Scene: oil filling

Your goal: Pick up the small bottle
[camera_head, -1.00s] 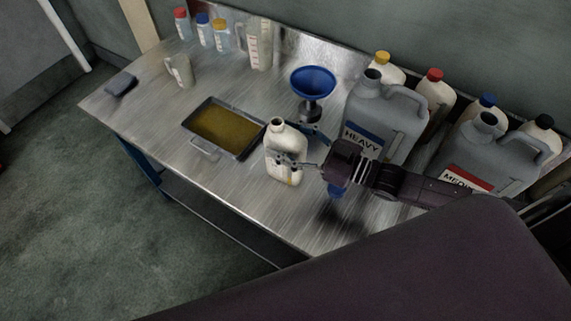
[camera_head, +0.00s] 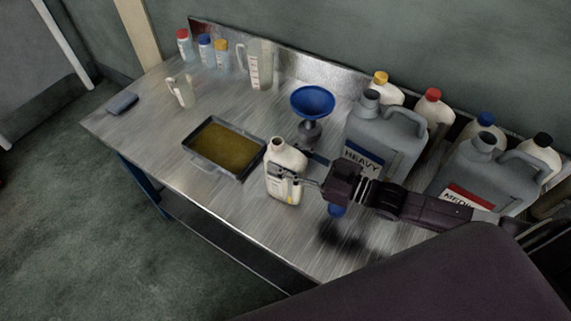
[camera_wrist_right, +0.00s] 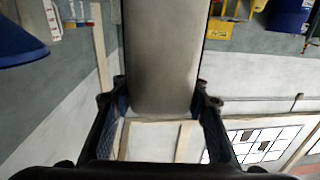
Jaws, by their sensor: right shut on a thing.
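In the right wrist view the bottle's pale side (camera_wrist_right: 163,60) fills the space between the two fingers (camera_wrist_right: 163,112). Whether the bottle's base touches the table is unclear. My left gripper is not in view.
A dark tray of oil (camera_head: 188,152) lies left of the bottle. A blue funnel (camera_head: 312,101) stands behind it. A grey HEAVY jug (camera_head: 385,135) and a MEDIUM jug (camera_head: 487,178) stand right. Clear jugs and small capped bottles stand back left. The front left table is clear.

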